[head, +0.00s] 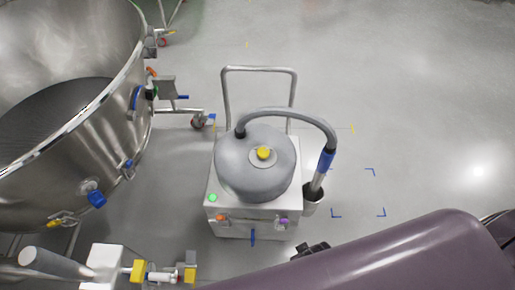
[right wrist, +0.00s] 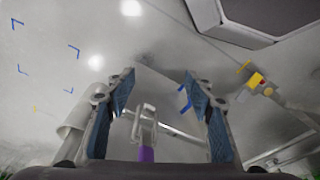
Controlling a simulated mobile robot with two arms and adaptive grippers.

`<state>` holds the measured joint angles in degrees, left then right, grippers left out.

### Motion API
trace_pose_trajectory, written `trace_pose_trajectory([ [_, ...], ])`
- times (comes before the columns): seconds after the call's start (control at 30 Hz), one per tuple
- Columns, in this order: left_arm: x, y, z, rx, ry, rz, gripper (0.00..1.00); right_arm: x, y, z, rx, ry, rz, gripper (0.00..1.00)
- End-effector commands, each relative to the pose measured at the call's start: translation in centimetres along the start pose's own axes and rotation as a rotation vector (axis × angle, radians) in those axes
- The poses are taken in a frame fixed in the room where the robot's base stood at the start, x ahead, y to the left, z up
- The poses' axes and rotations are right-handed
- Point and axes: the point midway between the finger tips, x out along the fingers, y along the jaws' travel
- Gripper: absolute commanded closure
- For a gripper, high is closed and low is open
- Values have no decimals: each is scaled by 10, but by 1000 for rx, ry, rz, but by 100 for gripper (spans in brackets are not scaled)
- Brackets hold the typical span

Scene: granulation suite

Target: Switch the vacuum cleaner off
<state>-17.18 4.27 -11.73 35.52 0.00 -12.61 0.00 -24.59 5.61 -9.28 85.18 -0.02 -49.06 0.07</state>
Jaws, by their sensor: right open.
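The vacuum cleaner (head: 254,165) stands in the middle of the head view. It has a grey dome with a yellow knob (head: 263,153) on top and a pale box base. The base carries a green button (head: 212,198), an orange part (head: 221,217), a blue part (head: 253,237) and a purple part (head: 284,221). I cannot tell which is the switch. My right gripper (head: 310,250) is just in front of the base's right corner, mostly hidden by my arm. In the right wrist view my right gripper (right wrist: 160,110) is open, with a purple piece (right wrist: 147,154) showing between its fingers.
A large steel bowl (head: 130,110) with valves stands at the left. Yellow-handled fittings (head: 138,270) are at the lower left. The hose (head: 290,112) arches into a holder (head: 313,200) on the cleaner's right. The floor at upper right is clear.

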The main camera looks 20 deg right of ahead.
Motion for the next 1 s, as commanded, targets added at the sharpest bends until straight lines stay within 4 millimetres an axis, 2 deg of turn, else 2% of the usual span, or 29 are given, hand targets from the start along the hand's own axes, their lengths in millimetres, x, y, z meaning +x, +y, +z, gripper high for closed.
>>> trace_pose_trajectory([
  [0.03, -4, -2, 0, 0, 0, -3, 60, -23, 2, -17, 4, 17, 3, 51],
  [0.2, -8, -6, 0, -2, -1, -7, 60, -84, 8, -55, 24, 41, 12, 51],
  [0.37, -12, -6, 0, -2, -1, -7, 60, -135, 17, -84, 66, 59, 28, 51],
  [0.53, -17, -6, -1, -3, -1, -7, 60, -186, 39, -123, 187, 71, 65, 51],
  [0.67, -18, -6, -1, -3, -1, -7, 60, -196, 57, -150, 318, 57, 93, 51],
  [0.87, -19, -6, -1, -4, -1, -7, 60, -194, 78, -196, 530, 28, 117, 51],
  [1.0, -20, -6, -1, -3, 0, -7, 60, -190, 86, -241, 704, -6, 119, 51],
])
